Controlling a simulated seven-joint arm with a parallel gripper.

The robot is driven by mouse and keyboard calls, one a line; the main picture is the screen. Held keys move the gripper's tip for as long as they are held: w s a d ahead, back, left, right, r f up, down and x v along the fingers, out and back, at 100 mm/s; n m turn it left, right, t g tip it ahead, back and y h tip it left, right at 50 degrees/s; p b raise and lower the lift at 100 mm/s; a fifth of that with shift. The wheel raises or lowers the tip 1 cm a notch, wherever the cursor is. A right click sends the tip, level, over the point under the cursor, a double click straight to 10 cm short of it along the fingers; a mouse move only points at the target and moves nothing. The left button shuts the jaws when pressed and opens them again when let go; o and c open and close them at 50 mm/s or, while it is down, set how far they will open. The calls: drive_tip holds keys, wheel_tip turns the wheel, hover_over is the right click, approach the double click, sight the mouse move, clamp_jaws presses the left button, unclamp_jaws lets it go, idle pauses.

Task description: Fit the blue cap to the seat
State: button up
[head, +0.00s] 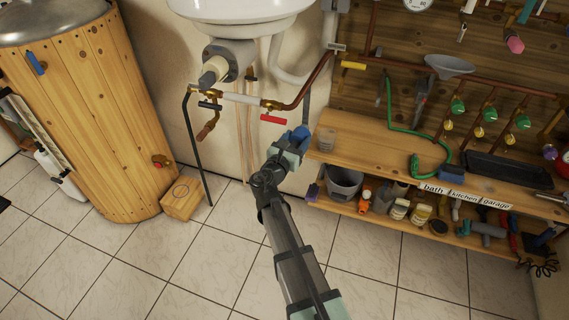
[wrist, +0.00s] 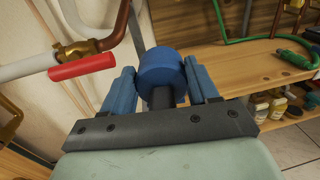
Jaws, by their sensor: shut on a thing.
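My gripper (wrist: 160,88) is shut on the blue cap (wrist: 160,66), a short round piece with a dark stem below it, held between the two blue fingers in the wrist view. In the head view my gripper (head: 299,136) is in the air by the left end of the wooden bench; cap and fingers blend there in similar blue. I cannot tell for sure which part is the seat. A grey round flange with a pale pipe stub (head: 214,70) is on the wall under the basin, up and left of my gripper, apart from the cap.
A red-handled valve (head: 273,119) on the pipes is just left of my gripper; it also shows in the wrist view (wrist: 82,67). A wooden block (head: 182,206) stands on the floor.

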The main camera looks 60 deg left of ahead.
drive_tip(key=w+r, duration=0.7)
drive_tip(key=r, duration=0.5)
drive_tip(key=w+r+n+g+y, duration=0.1)
drive_tip(key=w+r, duration=0.6)
drive_tip(key=r, duration=0.6)
drive_tip(key=w+a+r+y, duration=0.1)
drive_tip(key=w+r, duration=0.6)
drive_tip(key=r, duration=0.6)
drive_tip(key=shift+r+n+g, duration=0.2)
drive_tip(key=shift+n+g, duration=0.1)
drive_tip(key=shift+w+a, duration=0.1)
drive_tip(key=shift+x, duration=2.35)
drive_tip(key=shift+x, duration=2.3)
drive_tip(key=o, duration=1.2)
